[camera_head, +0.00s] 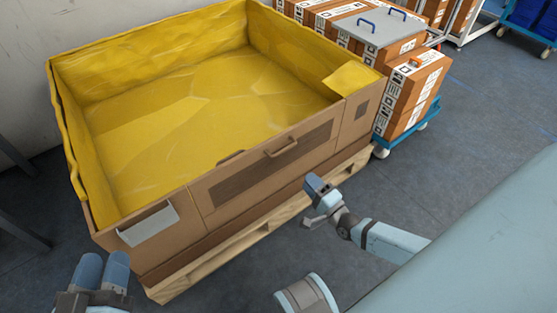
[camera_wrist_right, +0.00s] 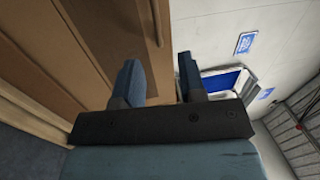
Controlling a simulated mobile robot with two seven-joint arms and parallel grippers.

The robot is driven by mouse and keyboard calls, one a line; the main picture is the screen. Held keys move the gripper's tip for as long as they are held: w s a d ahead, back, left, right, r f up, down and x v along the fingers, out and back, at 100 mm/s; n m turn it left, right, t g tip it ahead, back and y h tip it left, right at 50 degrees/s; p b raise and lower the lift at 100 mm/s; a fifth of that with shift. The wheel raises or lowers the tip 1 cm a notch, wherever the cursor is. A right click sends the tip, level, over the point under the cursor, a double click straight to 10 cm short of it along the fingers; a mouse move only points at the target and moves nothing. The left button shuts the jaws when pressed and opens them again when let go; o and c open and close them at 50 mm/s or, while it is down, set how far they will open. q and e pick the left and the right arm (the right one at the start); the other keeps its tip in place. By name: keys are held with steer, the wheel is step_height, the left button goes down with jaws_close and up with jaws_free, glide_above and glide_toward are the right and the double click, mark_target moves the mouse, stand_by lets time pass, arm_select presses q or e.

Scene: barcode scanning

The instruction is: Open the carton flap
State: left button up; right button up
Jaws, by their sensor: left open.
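The large brown carton (camera_head: 190,185) is lined with yellow sheeting and sits on a wooden pallet. Its front flap (camera_head: 325,150) stands upright and closed, with a handle (camera_head: 281,147) near its top edge and a dark panel below. My right gripper (camera_head: 318,190) is in front of the flap, below and right of the handle, apart from it. In the right wrist view, its two blue fingers (camera_wrist_right: 160,82) are apart with nothing between them, and the brown carton side (camera_wrist_right: 105,45) lies beyond, to the left. My left gripper (camera_head: 105,270) is open and empty near the carton's front left corner.
The wooden pallet (camera_head: 165,290) sticks out below the carton. A blue trolley (camera_head: 410,132) with stacked brown boxes (camera_head: 413,85) stands beside the carton's right end. A white wall is behind at left.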

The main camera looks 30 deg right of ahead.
mark_target(285, 149)
arm_select(q)
steer(key=f+g+b, duration=0.1)
steer(key=f+b, duration=0.1)
steer(key=f+g+b, duration=0.1)
steer(key=f+b, duration=0.1)
steer(key=f, duration=0.1)
steer(key=shift+w+d+f+m, duration=0.1)
steer(key=shift+d+f+m, duration=0.1)
steer(key=shift+m, duration=0.2)
arm_select(e)
steer(key=shift+m+h, duration=0.3)
steer(key=shift+m, duration=0.2)
steer(key=w, duration=0.4)
steer(key=w+r, duration=0.1)
steer(key=w, duration=0.9)
steer(key=shift+w+r, duration=0.2)
steer(key=shift+r, duration=0.05)
jaws_close()
